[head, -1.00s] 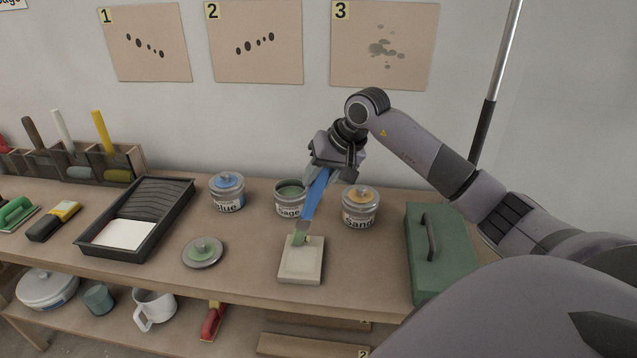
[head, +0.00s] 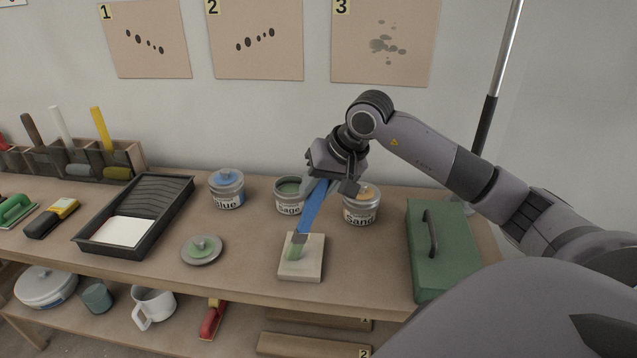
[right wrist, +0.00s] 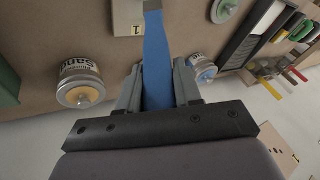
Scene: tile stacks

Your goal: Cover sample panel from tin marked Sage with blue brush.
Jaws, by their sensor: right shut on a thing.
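My right gripper (head: 325,180) is shut on the blue brush (head: 313,207), which slants down to the pale sample panel (head: 312,268). The brush's green-tinted bristles (head: 293,251) are at the panel's upper left part; I cannot tell paint on the panel from the bristles. In the right wrist view the blue handle (right wrist: 157,55) lies between the fingers, and the panel (right wrist: 128,12) shows a "1" tag. The Sage tin (head: 288,207) stands open behind the panel, green inside, partly hidden by the gripper. My left gripper is not in view.
The closed Blue tin (head: 227,200) and Sand tin (head: 361,215) flank the Sage tin. A green-marked lid (head: 202,250) lies left of the panel. A black paint tray (head: 150,195) is farther left, and a green toolbox (head: 440,270) stands at the right.

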